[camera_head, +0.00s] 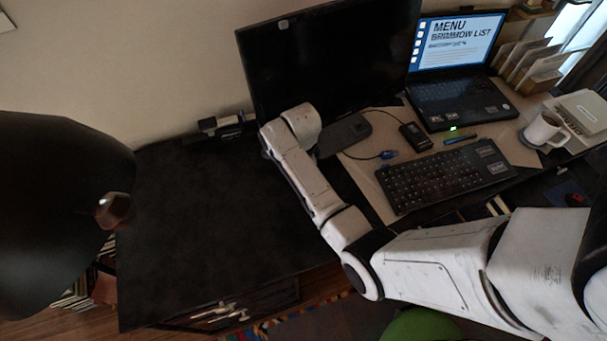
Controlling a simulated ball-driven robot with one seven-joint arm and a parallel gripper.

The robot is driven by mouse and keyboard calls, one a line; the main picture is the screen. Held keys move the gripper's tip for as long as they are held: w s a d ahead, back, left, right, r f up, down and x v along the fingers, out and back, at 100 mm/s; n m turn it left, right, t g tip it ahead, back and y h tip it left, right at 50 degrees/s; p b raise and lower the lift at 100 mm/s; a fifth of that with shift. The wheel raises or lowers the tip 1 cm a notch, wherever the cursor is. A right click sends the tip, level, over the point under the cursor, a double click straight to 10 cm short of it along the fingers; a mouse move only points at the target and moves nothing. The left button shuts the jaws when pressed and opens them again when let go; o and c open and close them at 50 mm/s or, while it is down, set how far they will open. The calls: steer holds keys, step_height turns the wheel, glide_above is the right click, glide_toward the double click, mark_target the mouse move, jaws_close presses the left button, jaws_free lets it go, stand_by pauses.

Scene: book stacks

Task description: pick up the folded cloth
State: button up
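I cannot make out a folded cloth anywhere in the head view. My white arm reaches in from the right, bends at the elbow, and runs up and left to a rounded end in front of the monitor. My gripper's fingers do not show, so I cannot tell whether they are open or what they are near. A small white-and-dark item (222,124) lies at the back of the black desk top, left of the arm's end; I cannot tell what it is.
The black desk top (205,215) is mostly clear. A monitor (325,55), laptop (455,95), keyboard (445,176), small black device (414,136) and white mug (543,130) stand at the back and right. A large dark rounded shape (55,210) blocks the left side.

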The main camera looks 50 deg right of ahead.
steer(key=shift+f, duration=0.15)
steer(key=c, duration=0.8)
